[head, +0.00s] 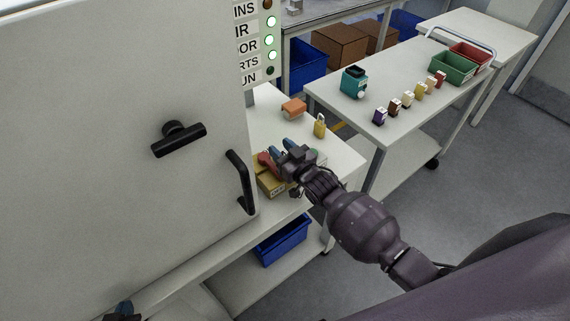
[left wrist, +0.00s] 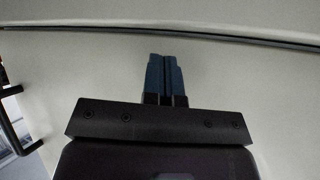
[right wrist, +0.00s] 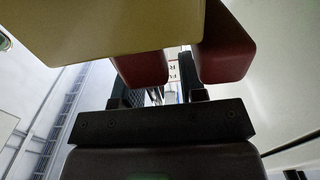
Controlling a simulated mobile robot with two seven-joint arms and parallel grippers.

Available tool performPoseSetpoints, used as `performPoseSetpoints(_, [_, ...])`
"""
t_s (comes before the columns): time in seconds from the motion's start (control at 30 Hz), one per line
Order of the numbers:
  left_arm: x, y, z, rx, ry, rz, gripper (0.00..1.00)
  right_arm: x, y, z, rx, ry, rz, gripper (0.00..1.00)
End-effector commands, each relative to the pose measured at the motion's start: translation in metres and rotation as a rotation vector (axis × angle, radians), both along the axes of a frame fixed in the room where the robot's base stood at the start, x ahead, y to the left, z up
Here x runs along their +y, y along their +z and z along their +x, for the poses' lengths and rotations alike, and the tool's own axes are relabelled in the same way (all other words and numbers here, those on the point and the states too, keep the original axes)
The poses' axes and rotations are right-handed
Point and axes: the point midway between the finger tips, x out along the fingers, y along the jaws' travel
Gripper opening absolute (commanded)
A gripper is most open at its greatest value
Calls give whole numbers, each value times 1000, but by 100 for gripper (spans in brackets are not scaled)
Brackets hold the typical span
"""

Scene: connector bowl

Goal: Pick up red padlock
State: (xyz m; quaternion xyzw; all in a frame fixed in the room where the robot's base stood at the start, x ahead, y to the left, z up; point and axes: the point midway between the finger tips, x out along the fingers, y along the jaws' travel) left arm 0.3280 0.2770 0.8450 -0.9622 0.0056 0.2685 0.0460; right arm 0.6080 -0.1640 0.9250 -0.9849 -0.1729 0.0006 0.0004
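A red object (head: 266,160), likely the red padlock, shows on or just behind a yellow-tan box (head: 271,185) on the white table by the cabinet. My right gripper (head: 281,148) is right beside it, partly covering it. In the right wrist view two red blocks (right wrist: 140,68) lie just beyond the fingertips, under a large yellow surface (right wrist: 110,22). The right fingers (right wrist: 157,92) are apart, with a visible gap between them; contact with the red cannot be told. My left gripper (left wrist: 165,78) has its fingers together and empty, facing a pale surface; its tip shows at the lower head view (head: 124,309).
A yellow padlock (head: 320,126) and an orange block (head: 293,108) stand behind the right gripper. A large cabinet (head: 90,130) with a black handle (head: 240,182) closes off the left. A second table (head: 400,85) holds several small items and bins. A blue bin (head: 282,240) sits below.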

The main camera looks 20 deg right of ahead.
Motion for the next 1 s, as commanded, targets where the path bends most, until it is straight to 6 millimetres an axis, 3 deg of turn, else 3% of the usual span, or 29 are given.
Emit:
performPoseSetpoints(0.27, [0,-1,-1,2,0,0,0,1,0,2,-1,0,-1,38])
performPoseSetpoints(0.5, [0,-2,-2,5,2,0,0,1,0,2,-1,0,-1,2])
performPoseSetpoints(0.53, [0,-2,-2,6,2,0,0,1,0,2,-1,0,-1,0])
performPoseSetpoints(1.0, [0,-2,-2,7,2,0,0,0,3,2,-2,0,0,0])
